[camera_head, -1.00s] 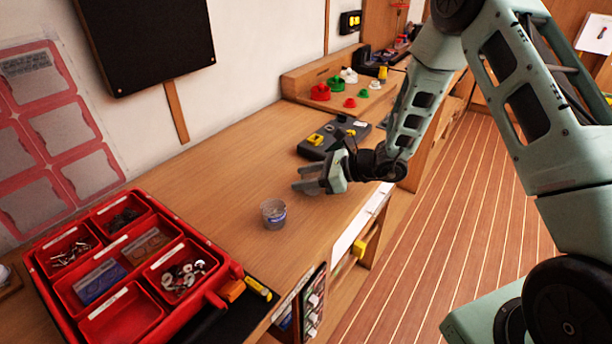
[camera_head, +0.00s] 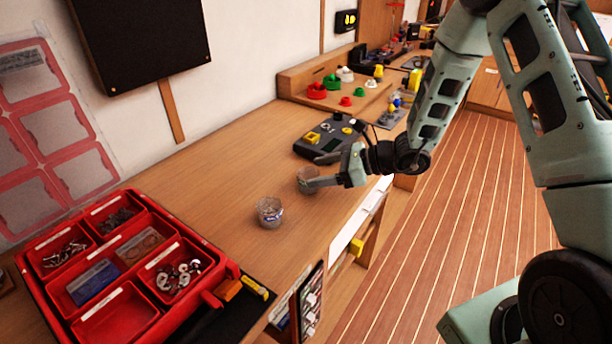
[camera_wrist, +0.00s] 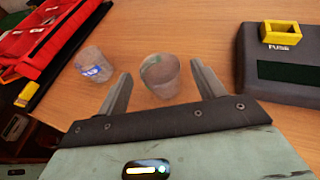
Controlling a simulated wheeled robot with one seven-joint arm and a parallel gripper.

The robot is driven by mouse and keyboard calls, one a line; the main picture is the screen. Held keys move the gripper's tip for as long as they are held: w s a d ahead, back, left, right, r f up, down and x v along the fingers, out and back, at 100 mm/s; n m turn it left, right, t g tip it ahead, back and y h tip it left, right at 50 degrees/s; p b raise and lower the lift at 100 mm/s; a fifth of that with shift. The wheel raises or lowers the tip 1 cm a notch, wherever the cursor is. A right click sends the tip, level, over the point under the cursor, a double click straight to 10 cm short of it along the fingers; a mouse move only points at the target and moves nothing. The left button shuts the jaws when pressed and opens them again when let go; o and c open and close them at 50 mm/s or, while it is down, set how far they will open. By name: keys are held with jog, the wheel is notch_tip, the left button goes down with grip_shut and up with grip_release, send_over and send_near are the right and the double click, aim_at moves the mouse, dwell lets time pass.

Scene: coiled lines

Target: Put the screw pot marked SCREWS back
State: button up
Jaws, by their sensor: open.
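Two small clear pots stand upright on the wooden bench. One pot (camera_head: 307,177) is at my gripper (camera_head: 318,172); in the wrist view this pot (camera_wrist: 160,75) shows between the open fingers (camera_wrist: 160,66), with a gap on each side and no label readable. The other pot (camera_head: 269,212) stands apart, nearer the red tray. It bears a blue and white mark in the wrist view (camera_wrist: 93,66). I cannot read which one says SCREWS. The red compartment tray (camera_head: 213,299) is at the lower left, with small metal parts in several compartments and its front compartment (camera_head: 122,318) empty.
A dark box (camera_head: 325,137) marked FUSE in the wrist view (camera_wrist: 285,70) lies close beyond my gripper. A wooden stand (camera_head: 300,90) with coloured knobs is further back. A yellow-handled tool (camera_head: 254,287) lies beside the tray. Bare bench lies between pots and wall.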

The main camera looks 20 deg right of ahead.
jog(key=v, duration=0.6)
jog(key=shift+s+d+r+b, duration=0.1)
jog(key=shift+d+b, duration=0.05)
jog(key=shift+b, duration=0.2)
jog(key=s+a+r+n+g, duration=0.2)
jog(key=s+a+n+g, duration=0.2)
jog(key=s+a+n, duration=0.2)
jog(key=s+a+r+n+g, duration=0.3)
jog(key=s+a+n+g, duration=0.15)
jog(key=s+a, duration=0.2)
jog(key=s+a+r+n+t+h, duration=0.1)
jog(key=s+a+r+n+h, duration=0.1)
jog(key=s+n+h, duration=0.8)
jog(key=s+r+n, duration=0.1)
jog(key=s+n, duration=0.4)
jog(key=n, duration=0.6)
jog(key=shift+s+n+h, duration=0.35)
jog(key=shift+h, duration=0.05)
